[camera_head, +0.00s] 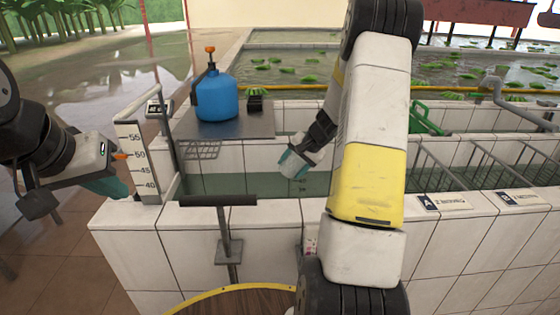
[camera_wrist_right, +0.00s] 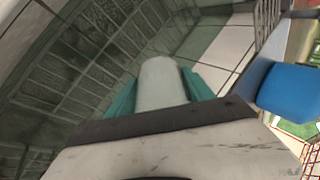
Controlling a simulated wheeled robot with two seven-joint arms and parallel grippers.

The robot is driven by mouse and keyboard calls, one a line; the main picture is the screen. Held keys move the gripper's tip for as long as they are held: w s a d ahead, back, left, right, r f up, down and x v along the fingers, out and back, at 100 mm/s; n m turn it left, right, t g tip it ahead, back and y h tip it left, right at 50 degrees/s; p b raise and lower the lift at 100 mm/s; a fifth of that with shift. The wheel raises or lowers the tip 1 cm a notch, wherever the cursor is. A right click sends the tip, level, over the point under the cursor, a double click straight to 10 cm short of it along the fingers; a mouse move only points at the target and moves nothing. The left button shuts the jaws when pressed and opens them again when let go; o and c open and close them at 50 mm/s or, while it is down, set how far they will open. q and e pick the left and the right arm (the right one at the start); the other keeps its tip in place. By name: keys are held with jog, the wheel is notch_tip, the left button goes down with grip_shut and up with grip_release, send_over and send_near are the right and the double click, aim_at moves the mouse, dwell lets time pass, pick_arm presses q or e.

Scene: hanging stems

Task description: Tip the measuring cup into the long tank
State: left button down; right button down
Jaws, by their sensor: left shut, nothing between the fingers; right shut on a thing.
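The measuring cup (camera_head: 299,169) shows as a small whitish shape between the teal fingers of my right gripper (camera_head: 292,163). The wrist view shows it as a pale rounded cylinder (camera_wrist_right: 162,82), clasped from both sides. My right gripper is shut on it, over the water of the long tank (camera_head: 150,215), a white-tiled basin with greenish water. The cup looks tilted in the head view; its mouth and contents cannot be made out. My left gripper (camera_head: 115,187) is shut and empty, left of the tank beside the depth gauge.
A blue sprayer bottle (camera_head: 216,98) and a small dark pot (camera_head: 255,104) stand on a grey shelf (camera_head: 205,128) over the tank's left end. A numbered gauge board (camera_head: 138,160) and a dark T-handle (camera_head: 220,200) rise at the near left. Wire racks (camera_head: 440,170) occupy the right side.

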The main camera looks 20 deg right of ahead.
aim_at(293, 156)
jog(key=y, duration=0.2)
jog(key=r+m+t+y, duration=0.1)
jog(key=a+r+t+y, duration=0.1)
jog(key=y, duration=0.1)
jog(key=shift+w+a+y, duration=0.1)
jog(key=shift+w+y, duration=0.1)
jog(key=shift+y, duration=0.1)
jog(key=r+t+y, duration=0.1)
jog(key=y, duration=0.1)
jog(key=r+m+t+y, duration=0.1)
jog(key=y, duration=0.1)
jog(key=shift+a+r+m, duration=0.15)
jog(key=shift+a+m, duration=0.15)
dwell(0.6)
